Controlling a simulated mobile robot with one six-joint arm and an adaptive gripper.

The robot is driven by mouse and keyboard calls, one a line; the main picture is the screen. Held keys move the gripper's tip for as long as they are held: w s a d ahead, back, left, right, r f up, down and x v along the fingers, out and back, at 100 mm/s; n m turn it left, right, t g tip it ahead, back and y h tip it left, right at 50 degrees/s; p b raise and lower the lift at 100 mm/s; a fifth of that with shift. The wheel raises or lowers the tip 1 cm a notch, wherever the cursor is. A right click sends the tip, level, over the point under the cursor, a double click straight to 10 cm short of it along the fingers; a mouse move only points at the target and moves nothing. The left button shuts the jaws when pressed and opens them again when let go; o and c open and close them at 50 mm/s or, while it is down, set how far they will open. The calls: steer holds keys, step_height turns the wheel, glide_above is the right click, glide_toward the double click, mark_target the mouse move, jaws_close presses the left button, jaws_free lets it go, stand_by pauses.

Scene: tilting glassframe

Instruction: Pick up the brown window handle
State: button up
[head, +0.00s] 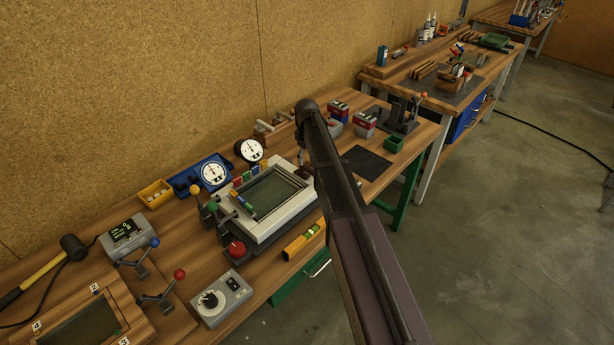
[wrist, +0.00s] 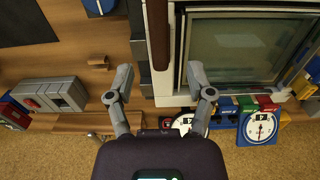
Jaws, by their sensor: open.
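A long brown bar (wrist: 158,34), which looks like the brown window handle, lies along the left edge of the white window frame (wrist: 174,84) in the wrist view. Its upper end runs out of the picture. My gripper (wrist: 160,84) is open and empty. Its two fingers are spread wide on either side of the bar's line, with the bar's near end just beyond the gap. I cannot tell the height between them. In the head view the white frame (head: 262,232) with its dark glass stands on the bench; my arm hides its right side and the handle.
Dial gauges (head: 251,150) and colored blocks stand behind the frame, by the cork wall. A red knob (head: 235,250) and a yellow level (head: 303,241) lie in front. A grey-and-red device (wrist: 50,95) is left of my gripper in the wrist view.

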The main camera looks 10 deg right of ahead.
mark_target(308, 168)
stand_by(0.4)
steer(key=f+b, duration=0.3)
steer(key=shift+s+d+f, duration=0.2)
steer(key=shift+s, duration=0.05)
steer(key=shift+f+b, duration=0.9)
steer(key=shift+b, duration=0.2)
steer(key=shift+c, duration=0.2)
jaws_close()
